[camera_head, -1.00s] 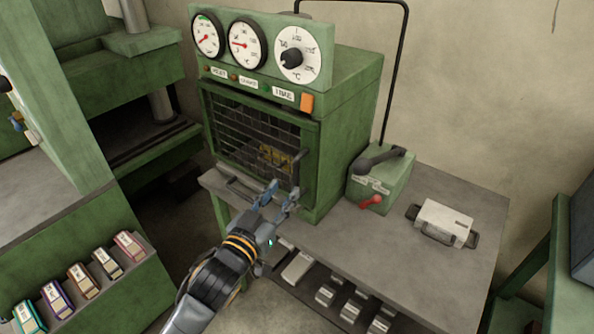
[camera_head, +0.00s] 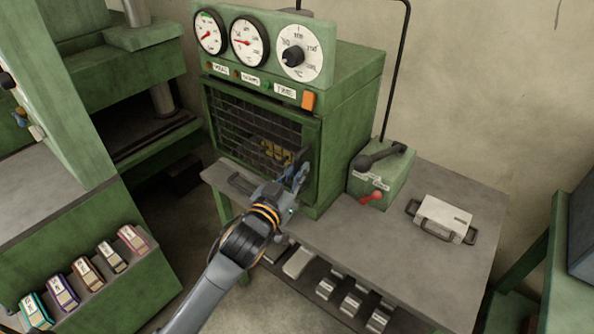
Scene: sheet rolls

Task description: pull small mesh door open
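The small mesh door (camera_head: 250,122) is a dark wire grid in a green frame on the front of the green oven (camera_head: 342,140). It looks closed. Something yellow (camera_head: 277,152) shows behind the mesh. My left gripper (camera_head: 297,172) is at the lower right of the door, where the door's dark handle is. The fingers cover most of the handle, and I cannot tell whether they are closed around it. My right gripper is not in view.
The oven stands on a grey table (camera_head: 400,240). Several labelled boxes (camera_head: 87,272) sit on a green rack at left. The table's right front is clear.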

